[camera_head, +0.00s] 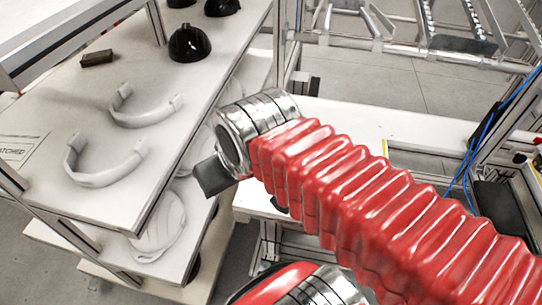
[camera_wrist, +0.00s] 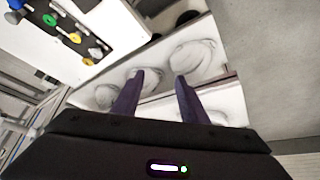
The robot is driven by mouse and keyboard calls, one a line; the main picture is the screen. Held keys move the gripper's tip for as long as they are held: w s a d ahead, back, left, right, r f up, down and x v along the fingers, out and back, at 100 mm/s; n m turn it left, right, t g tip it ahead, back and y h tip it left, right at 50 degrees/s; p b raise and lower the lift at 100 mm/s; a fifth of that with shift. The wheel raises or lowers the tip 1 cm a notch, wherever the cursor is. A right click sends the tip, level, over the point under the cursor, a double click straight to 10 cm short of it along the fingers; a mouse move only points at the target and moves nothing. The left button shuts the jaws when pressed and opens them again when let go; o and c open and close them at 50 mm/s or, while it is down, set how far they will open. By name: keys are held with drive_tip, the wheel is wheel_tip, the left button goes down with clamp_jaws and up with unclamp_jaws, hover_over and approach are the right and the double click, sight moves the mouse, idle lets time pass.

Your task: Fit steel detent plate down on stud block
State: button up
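My gripper (camera_wrist: 160,76) shows in the wrist view with its two dark fingers spread apart and nothing held between them. In the head view only a dark part at the end of my red-sleeved arm shows, beside the shelf's right edge; the fingers cannot be made out there. I cannot identify the steel detent plate or the stud block in either view. A small dark brown block (camera_head: 98,58) lies on the upper shelf, well apart from my arm; I cannot tell what it is.
The upper shelf (camera_head: 60,195) holds white curved shell pieces (camera_head: 108,165) and black domes (camera_head: 188,45). White shells (camera_wrist: 198,60) lie beyond my fingers in the wrist view. A panel with coloured round parts (camera_wrist: 50,20) is at upper left. A white bench (camera_head: 350,120) stands behind my arm.

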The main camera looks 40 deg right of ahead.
drive_tip(key=o, duration=0.3)
drive_tip(key=shift+w+d+r, duration=0.15)
drive_tip(key=shift+w+d, duration=0.2)
drive_tip(key=shift+w, duration=0.15)
drive_tip(key=shift+o, duration=0.2)
drive_tip(key=w+d, duration=0.1)
drive_tip(key=w+d+m+g, duration=0.1)
drive_tip(key=w, duration=0.1)
drive_tip(key=w+d+m, duration=0.1)
drive_tip(key=shift+w+d+r+g+h, duration=0.25)
drive_tip(key=shift+r+g+h, duration=0.05)
drive_tip(key=w+d+f+m+g, duration=0.2)
drive_tip(key=w+d, duration=0.3)
drive_tip(key=d, duration=0.3)
drive_tip(key=w+d+f+m+g, duration=0.2)
drive_tip(key=w+d+f, duration=0.2)
drive_tip(key=d, duration=0.4)
drive_tip(key=shift+w+d+m, duration=0.35)
drive_tip(key=shift+w+m, duration=0.05)
drive_tip(key=shift+w, duration=0.25)
drive_tip(key=shift+f, duration=0.1)
wheel_tip(320, 180, down, 8)
drive_tip(key=shift+f, duration=0.25)
drive_tip(key=shift+f, duration=0.1)
